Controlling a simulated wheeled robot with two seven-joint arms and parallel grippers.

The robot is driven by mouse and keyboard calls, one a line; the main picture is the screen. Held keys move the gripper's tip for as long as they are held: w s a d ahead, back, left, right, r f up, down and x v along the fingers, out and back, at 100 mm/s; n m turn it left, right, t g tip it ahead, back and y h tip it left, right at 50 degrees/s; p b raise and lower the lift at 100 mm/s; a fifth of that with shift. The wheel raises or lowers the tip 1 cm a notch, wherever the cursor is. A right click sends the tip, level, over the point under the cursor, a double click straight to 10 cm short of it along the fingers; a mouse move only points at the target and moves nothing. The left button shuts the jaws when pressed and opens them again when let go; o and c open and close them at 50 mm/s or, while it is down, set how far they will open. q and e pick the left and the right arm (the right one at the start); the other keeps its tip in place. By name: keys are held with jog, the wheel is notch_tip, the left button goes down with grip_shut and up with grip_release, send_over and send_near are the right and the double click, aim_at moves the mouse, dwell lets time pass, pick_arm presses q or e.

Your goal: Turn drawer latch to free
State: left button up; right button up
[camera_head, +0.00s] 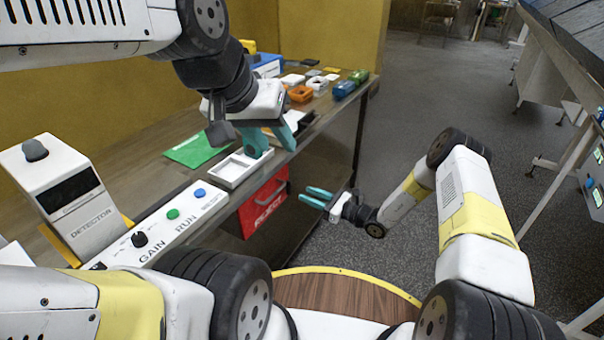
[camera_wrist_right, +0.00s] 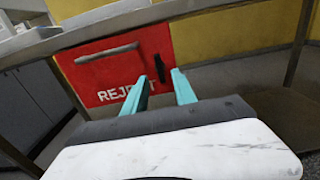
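The red drawer marked REJECT (camera_wrist_right: 90,80) hangs under the table edge; the head view also shows it (camera_head: 262,210). A grey bar handle (camera_wrist_right: 106,54) runs across its upper front. A small dark latch (camera_wrist_right: 158,67) stands roughly upright near the drawer's right side. My right gripper (camera_wrist_right: 160,76) is open and empty, with its teal fingertips apart in front of the latch; I cannot tell if they touch it. In the head view the right gripper (camera_head: 318,196) is right of the drawer. My left gripper (camera_head: 271,140) is open above the white tray on the table.
The white tray (camera_head: 222,180) lies near the table edge. A panel with GAIN and RUN controls (camera_head: 170,225) and a detector box (camera_head: 62,195) stand at left. A green sheet (camera_head: 196,150) and several small parts lie farther back. Floor (camera_head: 410,120) right of the table is clear.

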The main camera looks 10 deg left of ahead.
aim_at(287, 187)
jog(key=x, duration=0.7)
jog(key=shift+a, duration=0.15)
jog(key=shift+c, duration=0.2)
grip_shut()
